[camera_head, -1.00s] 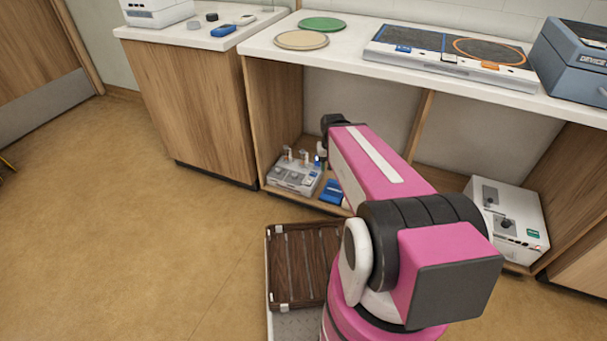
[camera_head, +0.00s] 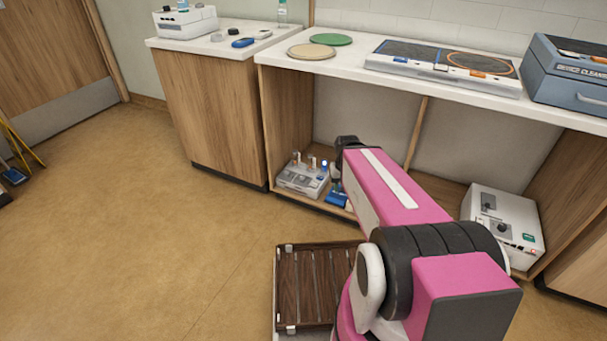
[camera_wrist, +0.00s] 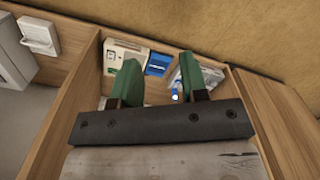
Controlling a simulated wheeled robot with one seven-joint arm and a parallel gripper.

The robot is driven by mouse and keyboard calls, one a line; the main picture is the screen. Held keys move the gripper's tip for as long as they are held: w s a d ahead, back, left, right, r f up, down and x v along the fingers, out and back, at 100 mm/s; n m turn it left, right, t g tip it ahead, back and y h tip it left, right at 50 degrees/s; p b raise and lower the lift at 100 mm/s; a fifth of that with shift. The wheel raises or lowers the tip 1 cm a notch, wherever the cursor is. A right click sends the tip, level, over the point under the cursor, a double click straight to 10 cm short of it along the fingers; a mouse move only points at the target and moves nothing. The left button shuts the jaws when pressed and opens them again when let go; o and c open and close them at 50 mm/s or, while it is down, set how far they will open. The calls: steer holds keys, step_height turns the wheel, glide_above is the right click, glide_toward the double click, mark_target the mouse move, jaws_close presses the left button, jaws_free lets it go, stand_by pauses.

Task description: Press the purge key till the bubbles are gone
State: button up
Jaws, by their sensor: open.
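My gripper (camera_wrist: 158,66) shows in the wrist view with its two green fingers apart and nothing between them. It is over the lower shelf bay; in the head view my arm hides the fingers. A grey-white device (camera_head: 303,180) with small upright vials and a blue light stands on the lower shelf at the left. In the wrist view it shows partly behind the right finger (camera_wrist: 186,76), with the blue light beside that finger. I cannot make out which part is the purge key, or any bubbles.
A blue item (camera_head: 336,196) lies right of the device; it also shows between the fingers in the wrist view (camera_wrist: 158,62). A white box (camera_head: 503,228) stands in the right bay. Wooden shelf walls flank the bay. The counter (camera_head: 350,78) is above.

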jaws_close()
stand_by(1.5)
